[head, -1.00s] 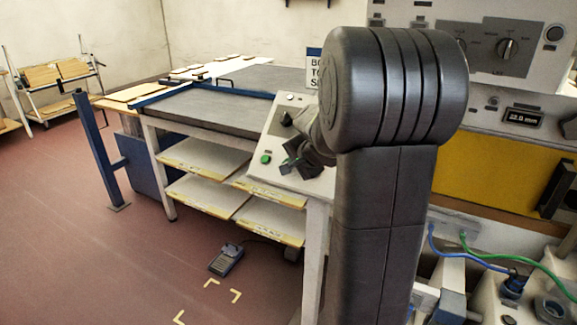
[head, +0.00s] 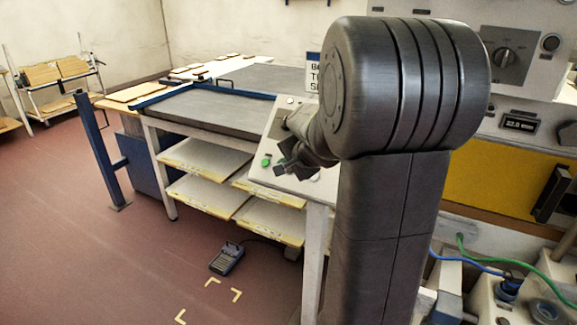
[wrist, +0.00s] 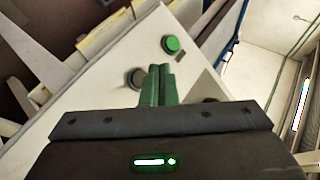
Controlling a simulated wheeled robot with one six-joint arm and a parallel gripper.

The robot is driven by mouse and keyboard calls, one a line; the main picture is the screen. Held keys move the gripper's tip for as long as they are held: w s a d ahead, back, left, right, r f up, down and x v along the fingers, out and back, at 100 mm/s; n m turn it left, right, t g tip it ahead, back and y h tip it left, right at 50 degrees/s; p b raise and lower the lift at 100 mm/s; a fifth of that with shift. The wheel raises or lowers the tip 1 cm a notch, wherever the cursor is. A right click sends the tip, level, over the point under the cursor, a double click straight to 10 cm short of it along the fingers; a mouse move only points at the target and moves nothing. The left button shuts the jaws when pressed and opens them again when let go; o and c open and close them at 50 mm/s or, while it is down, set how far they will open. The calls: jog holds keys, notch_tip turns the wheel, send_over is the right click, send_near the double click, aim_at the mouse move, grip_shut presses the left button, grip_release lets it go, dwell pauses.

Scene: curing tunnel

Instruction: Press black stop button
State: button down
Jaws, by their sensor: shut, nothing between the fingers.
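The sloped light-grey control panel (head: 262,183) stands at the near corner of the grey-topped table. In the wrist view a dark round button (wrist: 135,78), which looks like the black stop button, sits on the panel (wrist: 100,100). A green button (wrist: 172,44) is beyond it to the right; it also shows in the head view (head: 266,162). My gripper (wrist: 158,72) is shut and empty, its fingertips just right of the dark button in the picture. I cannot tell whether they touch the panel. In the head view my arm hides part of the panel.
The grey-topped table (head: 195,108) has shelves below it. A foot pedal (head: 227,258) lies on the floor in front. A machine with a yellow panel (head: 487,180) and a rotary dial (head: 503,60) stands at right. The red floor at left is mostly open.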

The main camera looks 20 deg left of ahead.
jog(key=shift+s+a+r+p, duration=0.1)
jog(key=shift+s+r+p, duration=0.55)
jog(key=shift+s+r, duration=0.3)
jog(key=shift+w+f, duration=0.1)
jog(key=shift+f, duration=0.1)
jog(key=s+r+p, duration=0.3)
jog(key=shift+a+p, duration=0.1)
jog(key=shift+p, duration=0.3)
jog(key=shift+w+f, duration=0.1)
